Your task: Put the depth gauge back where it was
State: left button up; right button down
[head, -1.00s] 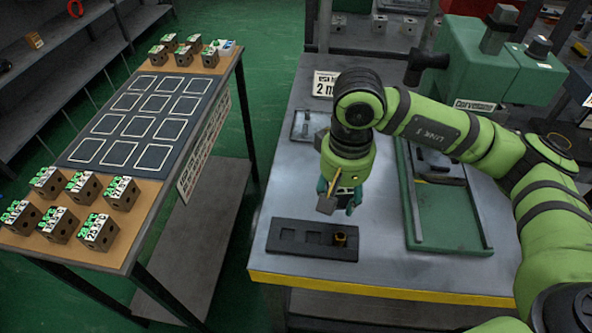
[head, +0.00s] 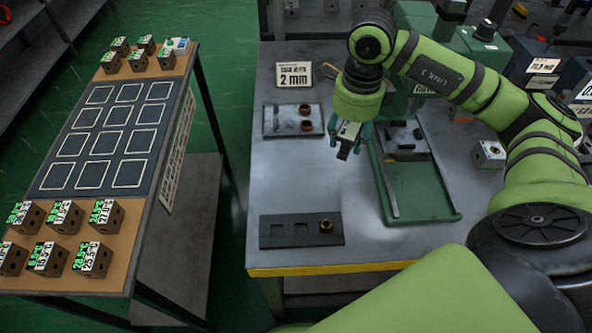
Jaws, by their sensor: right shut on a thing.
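My right gripper (head: 350,138), with teal fingers, is shut on a small grey and dark piece, apparently the depth gauge (head: 347,131). It holds the piece above the grey table, just right of a flat grey tray (head: 271,120) and left of the green tray. The fingers hide part of the piece. Which spot the gauge came from cannot be told. My left gripper is not in view.
The flat tray bears two brown rings (head: 305,110). A "2 mm" sign (head: 293,75) stands behind it. A green tray (head: 430,213) and green machine (head: 415,20) are at right. The left table (head: 150,205) carries several labelled blocks and a mat with outlined squares.

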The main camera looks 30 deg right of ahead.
jog(key=m, duration=0.1)
jog(key=d+r+m, duration=0.1)
jog(key=m, duration=0.1)
jog(key=shift+d, duration=0.3)
jog(key=shift+w+a+f+p, duration=0.1)
jog(key=shift+a+p, duration=0.15)
jog(key=shift+p, duration=0.1)
jog(key=p, duration=0.3)
send_over(297, 174)
notch_tip(297, 174, down, 6)
jog(key=shift+d+f, duration=0.15)
jog(key=shift+f, duration=0.25)
notch_tip(297, 174, down, 3)
jog(key=shift+f+p, duration=0.15)
jog(key=shift+p, duration=0.55)
jog(key=shift+f, duration=0.3)
